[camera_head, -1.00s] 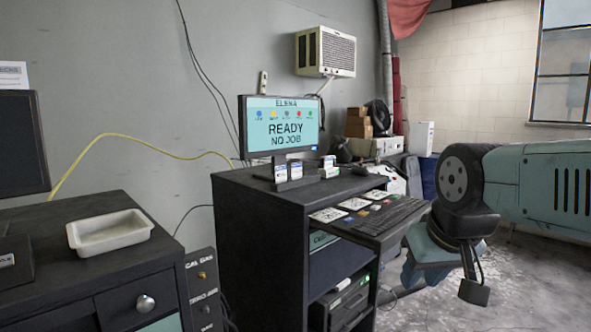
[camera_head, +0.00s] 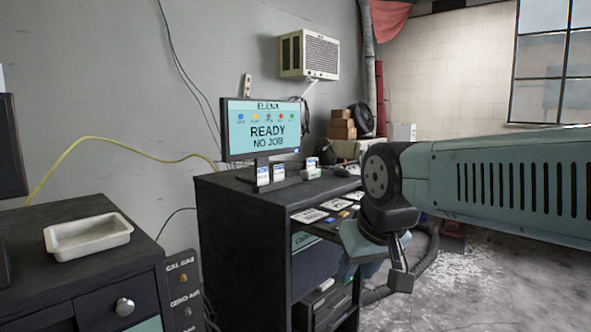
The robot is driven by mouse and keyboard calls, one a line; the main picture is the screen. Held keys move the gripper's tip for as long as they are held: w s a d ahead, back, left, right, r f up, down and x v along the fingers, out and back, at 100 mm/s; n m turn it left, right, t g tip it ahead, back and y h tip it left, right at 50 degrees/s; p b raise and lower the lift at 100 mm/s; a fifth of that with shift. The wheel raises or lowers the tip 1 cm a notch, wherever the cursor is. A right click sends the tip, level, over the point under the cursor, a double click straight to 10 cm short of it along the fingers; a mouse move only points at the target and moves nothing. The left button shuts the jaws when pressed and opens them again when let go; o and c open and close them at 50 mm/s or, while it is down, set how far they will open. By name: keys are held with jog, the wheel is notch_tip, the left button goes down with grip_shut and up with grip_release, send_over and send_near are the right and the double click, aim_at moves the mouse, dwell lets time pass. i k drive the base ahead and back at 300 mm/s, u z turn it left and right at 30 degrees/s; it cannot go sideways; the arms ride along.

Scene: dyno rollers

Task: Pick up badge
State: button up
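Several small white-and-blue cards (camera_head: 278,172) stand upright on the black desk (camera_head: 244,215) below the monitor; which one is the badge I cannot tell. Flat white cards (camera_head: 309,216) and small coloured pieces (camera_head: 343,214) lie on the lower shelf at the desk's right. My gripper (camera_head: 385,262) hangs below my teal arm, in front of the desk's right side and to the right of the upright cards. One dark finger shows; its opening is hidden, so whether it is open or shut is unclear.
The monitor (camera_head: 266,131) reads "READY NO JOB". A white tray (camera_head: 86,238) sits on the left cabinet (camera_head: 85,285). A gas panel (camera_head: 184,290) stands between cabinet and desk. A grey hose (camera_head: 428,250) lies near my gripper. The concrete floor at right is mostly clear.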

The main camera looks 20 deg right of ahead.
aim_at(310, 163)
jog(key=i, duration=0.9)
